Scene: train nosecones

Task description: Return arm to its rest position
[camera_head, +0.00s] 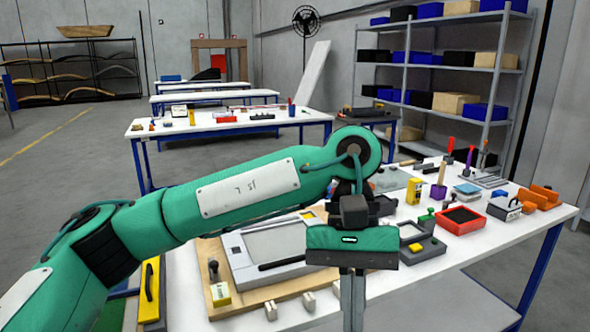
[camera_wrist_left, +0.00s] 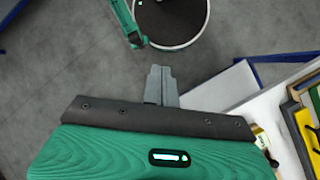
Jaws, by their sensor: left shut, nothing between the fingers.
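My left arm reaches in from the left in the head view, green with dark joints. My left gripper (camera_head: 352,300) hangs with its fingers pointing down at the near edge of the white workbench (camera_head: 187,291). The fingers are together and empty. In the left wrist view the closed grey fingers of my left gripper (camera_wrist_left: 161,82) are over the grey floor, beside the bench corner. My right gripper is not in view.
The bench carries a grey framed panel on a wooden board (camera_head: 270,245), a red tray (camera_head: 460,219) and several small tools. Metal shelves (camera_head: 440,70) stand behind, at the right. Other white tables stand at the back. Open floor lies at the left.

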